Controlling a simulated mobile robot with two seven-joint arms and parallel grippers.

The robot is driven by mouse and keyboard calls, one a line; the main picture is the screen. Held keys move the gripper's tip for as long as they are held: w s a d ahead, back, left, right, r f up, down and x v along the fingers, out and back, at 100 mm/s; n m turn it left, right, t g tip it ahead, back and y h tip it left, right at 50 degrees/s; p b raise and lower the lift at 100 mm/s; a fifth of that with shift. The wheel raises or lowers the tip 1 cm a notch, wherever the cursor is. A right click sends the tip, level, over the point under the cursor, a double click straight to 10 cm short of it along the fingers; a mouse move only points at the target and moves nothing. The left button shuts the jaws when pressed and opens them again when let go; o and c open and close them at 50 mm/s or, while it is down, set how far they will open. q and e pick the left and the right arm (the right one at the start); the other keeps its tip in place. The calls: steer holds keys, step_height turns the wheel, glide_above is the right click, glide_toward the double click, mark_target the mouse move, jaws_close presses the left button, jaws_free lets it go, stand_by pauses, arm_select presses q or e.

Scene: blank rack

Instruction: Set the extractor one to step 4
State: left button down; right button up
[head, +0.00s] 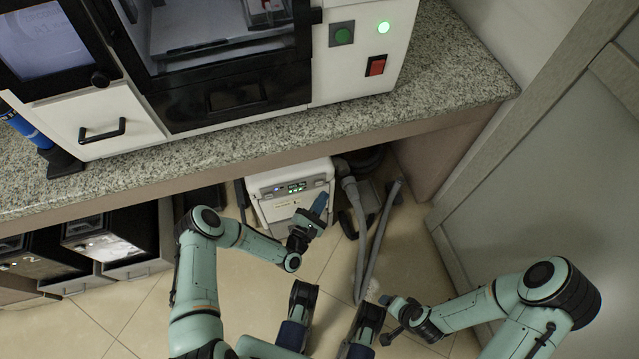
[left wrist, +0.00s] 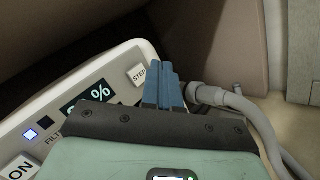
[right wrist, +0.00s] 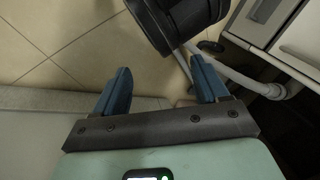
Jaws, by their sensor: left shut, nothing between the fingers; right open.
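The extractor (head: 291,179) is a white box on the floor under the counter, with a panel of small lit indicators on its upper front. In the left wrist view its panel (left wrist: 71,112) shows a STEP button (left wrist: 137,75), an ON button (left wrist: 17,171), a display with a % sign and a lit blue indicator by FILT lettering. My left gripper (head: 319,205) is shut and empty in front of the extractor's right side. In its wrist view the blue fingertips (left wrist: 164,72) lie just right of the STEP button; I cannot tell whether they touch the panel. My right gripper (right wrist: 162,85) is open and empty, away from the extractor.
A grey hose (head: 362,240) runs from beside the extractor to the floor on the right. The granite counter (head: 440,85) overhangs, with a white machine (head: 361,50) on it. Dark drawers (head: 110,232) stand left. A grey door or panel (head: 560,180) is right.

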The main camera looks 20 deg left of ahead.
arm_select(q)
steer(key=shift+w+a, duration=0.45)
steer(key=shift+w, duration=0.15)
arm_select(e)
steer(key=shift+w+d+f, duration=0.3)
steer(key=shift+w+f, duration=0.1)
steer(key=shift+w, duration=0.15)
stand_by(1.1)
arm_select(q)
steer(key=shift+w+a+b, duration=0.2)
steer(key=shift+w+b, duration=0.15)
steer(key=shift+b, duration=0.25)
arm_select(e)
steer(key=shift+f, duration=0.45)
arm_select(q)
steer(key=shift+w+a, duration=0.25)
steer(key=shift+w, duration=0.05)
arm_select(e)
steer(key=shift+f, duration=0.35)
arm_select(q)
steer(key=shift+s+d, duration=0.5)
steer(key=shift+s, duration=0.2)
arm_select(e)
steer(key=shift+r, duration=0.15)
